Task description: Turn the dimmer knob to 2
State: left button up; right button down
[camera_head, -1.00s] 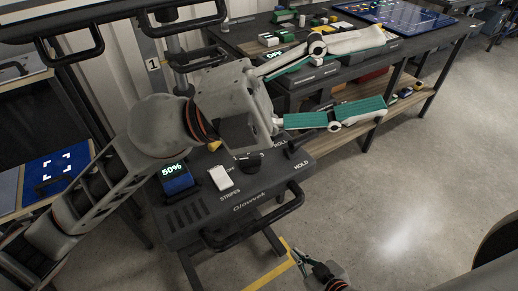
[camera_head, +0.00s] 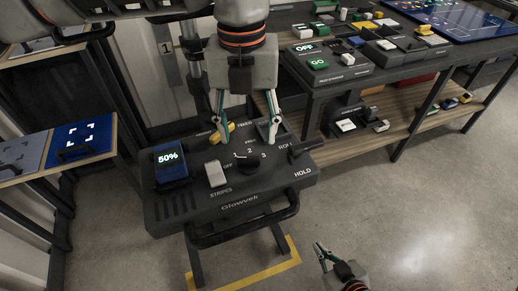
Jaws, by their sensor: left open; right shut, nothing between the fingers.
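The dimmer knob (camera_head: 249,163) is a dark round knob on the top of the black Glowvek panel (camera_head: 300,183), with the marks 1, 2 and 3 around it. I cannot tell clearly which mark it points to. My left gripper (camera_head: 247,138) is open, with its fingers pointing down and spread wide. In the picture its fingertips are just beyond the knob, one to each side, apart from it. My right gripper (camera_head: 322,253) is shut and empty, low in the picture over the floor.
On the panel are a display (camera_head: 170,163) reading 50%, a white STRIPES switch (camera_head: 216,174), a yellow part (camera_head: 222,132) and a dark lever (camera_head: 306,149). A black handle bar (camera_head: 245,226) runs along the front. A bench with switch boxes (camera_head: 325,66) stands behind right.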

aim_at(248, 157)
pick_arm(q)
jog(key=shift+w, duration=0.2)
jog(key=shift+a+f, duration=0.1)
jog(key=shift+f, duration=3.7)
jog(key=c, duration=1.1)
